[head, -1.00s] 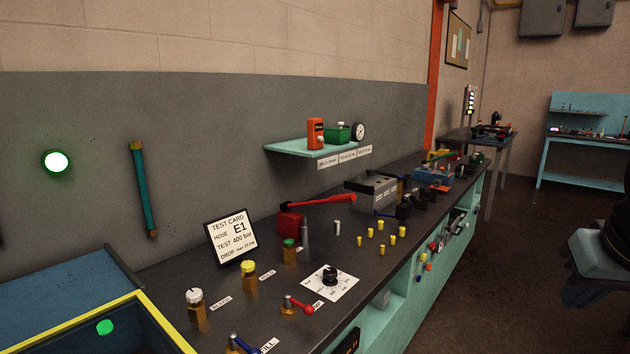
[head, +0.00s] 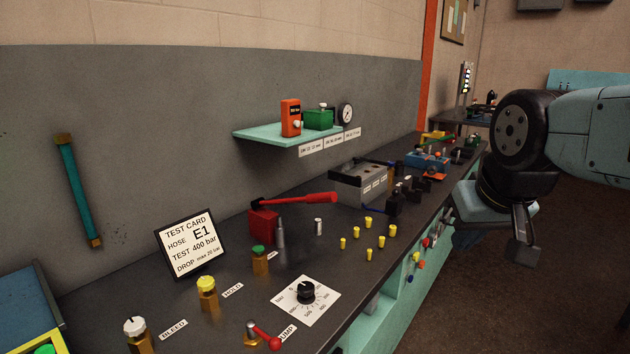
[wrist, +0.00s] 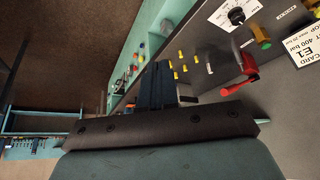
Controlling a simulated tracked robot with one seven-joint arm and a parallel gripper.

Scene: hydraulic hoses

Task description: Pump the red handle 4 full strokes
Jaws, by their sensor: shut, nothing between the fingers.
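The long red handle (head: 310,198) extends right, nearly level, from a red block (head: 263,226) on the dark bench. In the wrist view the red handle (wrist: 240,86) lies right of the fingers, with its block (wrist: 250,65) beside it. My gripper (head: 522,248) is at the right of the head view, out past the bench's front edge, well apart from the handle. Its dark fingers (wrist: 160,82) show together in the wrist view, shut and empty. A smaller red-knobbed lever (head: 268,340) sits beside a label reading "UMP" at the front; its first letter is covered.
A test card (head: 188,243) reads E1, 400 bar. A dial (head: 306,292), several yellow pegs (head: 367,222), a grey metal cylinder (head: 280,233) and a green-topped fitting (head: 260,260) stand near the pump. A shelf (head: 270,136) overhangs behind. The floor right of the bench is clear.

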